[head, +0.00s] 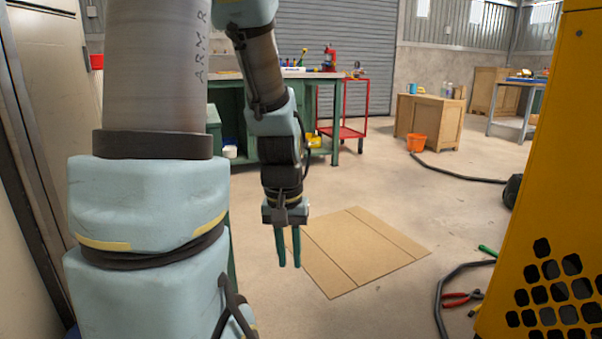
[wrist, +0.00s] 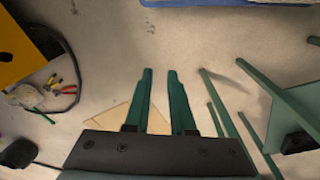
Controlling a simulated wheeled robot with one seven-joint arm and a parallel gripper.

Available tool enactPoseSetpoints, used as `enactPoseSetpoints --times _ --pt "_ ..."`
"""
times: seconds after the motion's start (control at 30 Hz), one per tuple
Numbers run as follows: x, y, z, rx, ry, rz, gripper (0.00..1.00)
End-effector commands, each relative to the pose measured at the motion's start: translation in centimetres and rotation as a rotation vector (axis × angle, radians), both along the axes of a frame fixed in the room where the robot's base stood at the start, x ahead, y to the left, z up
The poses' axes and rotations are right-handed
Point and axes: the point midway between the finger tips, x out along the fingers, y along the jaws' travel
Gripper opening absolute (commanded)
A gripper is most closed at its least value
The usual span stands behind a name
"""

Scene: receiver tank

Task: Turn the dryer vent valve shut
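I cannot make out the dryer vent valve in either view. My gripper (head: 289,264) hangs down in the middle of the head view, above the floor, with its two green fingers pointing down. In the wrist view my gripper (wrist: 160,73) shows a clear gap between its parallel fingers. The gripper is open, with nothing between the fingers. A yellow machine housing (head: 548,150) with dark vent holes stands at the right of the head view, apart from my gripper. Its yellow corner also shows in the wrist view (wrist: 14,52).
A flat cardboard sheet (head: 365,245) lies on the floor beyond my gripper. A dark hose (head: 443,292) and red pliers (head: 460,299) lie by the yellow housing. Open floor lies between.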

Motion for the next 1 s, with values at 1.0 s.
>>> enactPoseSetpoints --times 1.0 --pt "-0.1 5.0 26.1 0.033 -0.112 0.041 0.23"
